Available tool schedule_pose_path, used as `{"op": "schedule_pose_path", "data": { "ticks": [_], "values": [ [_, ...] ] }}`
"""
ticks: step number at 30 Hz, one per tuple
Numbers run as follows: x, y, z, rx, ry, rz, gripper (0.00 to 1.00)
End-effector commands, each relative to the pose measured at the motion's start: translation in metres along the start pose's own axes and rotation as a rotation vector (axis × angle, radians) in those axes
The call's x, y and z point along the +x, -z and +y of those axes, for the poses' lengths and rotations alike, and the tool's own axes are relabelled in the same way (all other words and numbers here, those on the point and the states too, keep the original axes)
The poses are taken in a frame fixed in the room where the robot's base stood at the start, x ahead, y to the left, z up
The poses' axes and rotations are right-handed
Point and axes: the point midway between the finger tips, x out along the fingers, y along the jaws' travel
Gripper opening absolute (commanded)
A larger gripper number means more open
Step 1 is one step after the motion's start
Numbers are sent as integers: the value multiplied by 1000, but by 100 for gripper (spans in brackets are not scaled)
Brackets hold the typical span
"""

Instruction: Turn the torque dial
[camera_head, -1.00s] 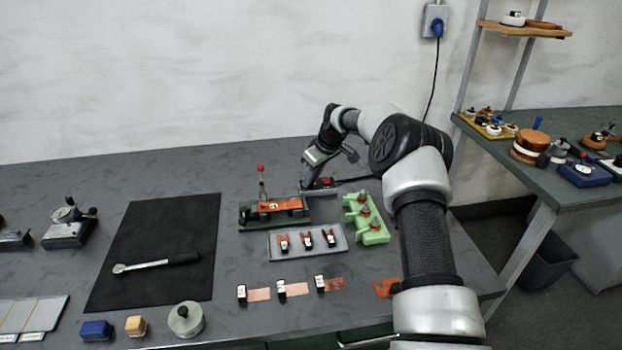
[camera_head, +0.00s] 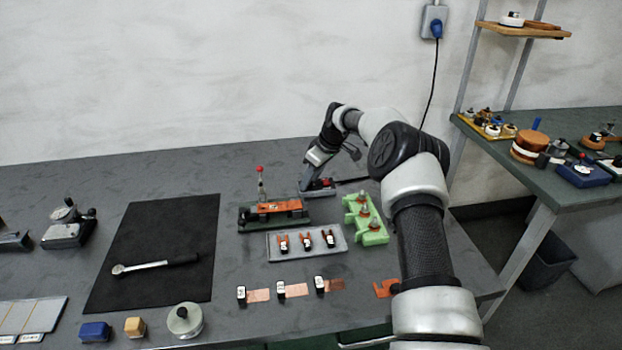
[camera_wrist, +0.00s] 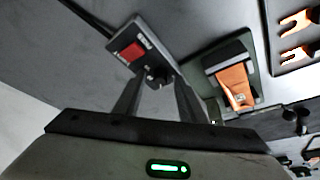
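A small grey control box with a red switch (camera_wrist: 131,52) and a white label carries a black knob (camera_wrist: 158,78), probably the torque dial. In the wrist view the knob lies between the fingertips of my gripper (camera_wrist: 157,86). The fingers stand apart, with a gap visible beside the knob; I cannot tell if either touches it. In the head view the box (camera_head: 322,184) sits at the back of the bench, behind the green fixture, and my gripper (camera_head: 308,182) is down at it. My gripper hides the knob there.
A green fixture (camera_head: 245,224) with a red-knobbed lever and copper strip stands just in front. A grey tray (camera_head: 275,251) and light-green holder (camera_head: 377,236) are nearby. A black cable (camera_head: 352,181) runs right from the box. A torque wrench (camera_head: 150,266) lies on the black mat.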

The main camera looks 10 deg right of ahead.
Motion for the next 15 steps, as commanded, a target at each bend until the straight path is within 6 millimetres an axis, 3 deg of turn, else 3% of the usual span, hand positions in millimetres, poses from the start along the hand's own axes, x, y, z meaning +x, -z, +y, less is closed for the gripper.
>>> {"op": "schedule_pose_path", "data": {
  "ticks": [8,11,15],
  "values": [
    [-2,0,0,0,-1,1,37],
    [-11,0,0,0,-1,1,37],
    [-38,1,1,0,-4,2,37]
  ]
}}
